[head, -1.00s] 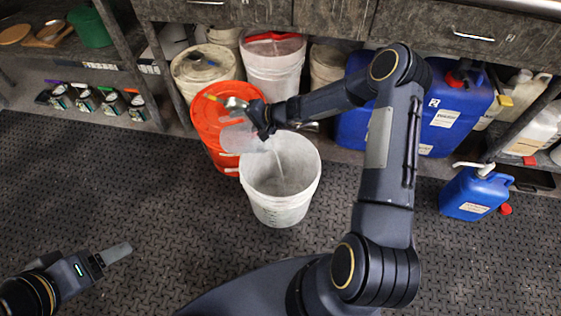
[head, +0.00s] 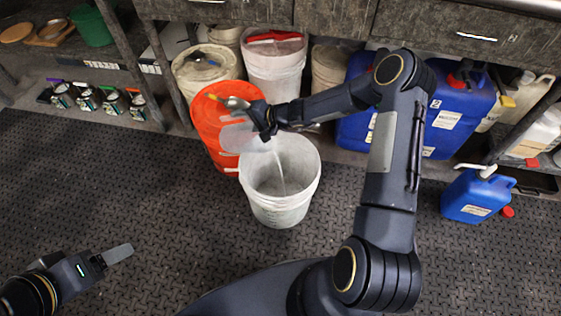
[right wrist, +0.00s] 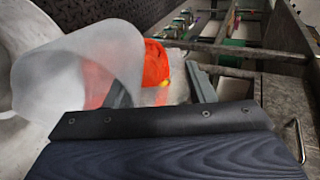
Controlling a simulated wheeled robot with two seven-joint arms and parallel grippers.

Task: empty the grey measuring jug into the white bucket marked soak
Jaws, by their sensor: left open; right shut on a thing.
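The grey measuring jug (head: 240,138) is translucent and tilted at the left rim of the white bucket (head: 281,205). A pale stream (head: 280,172) runs from it down into the bucket, which stands on the floor. Any mark on the bucket cannot be read. My right gripper (head: 258,122) is shut on the jug. In the right wrist view the jug (right wrist: 75,75) shows large beyond the fingers, with the white bucket (right wrist: 22,40) behind it at left. My left gripper (head: 120,254) is open and empty over the floor at lower left, away from the bucket.
An orange bucket (head: 208,135) with something lying across its top stands left of and behind the white bucket. Several lidded buckets and blue canisters (head: 445,115) line the bench. A small blue jerrycan (head: 475,200) stands at right. The floor in front is clear.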

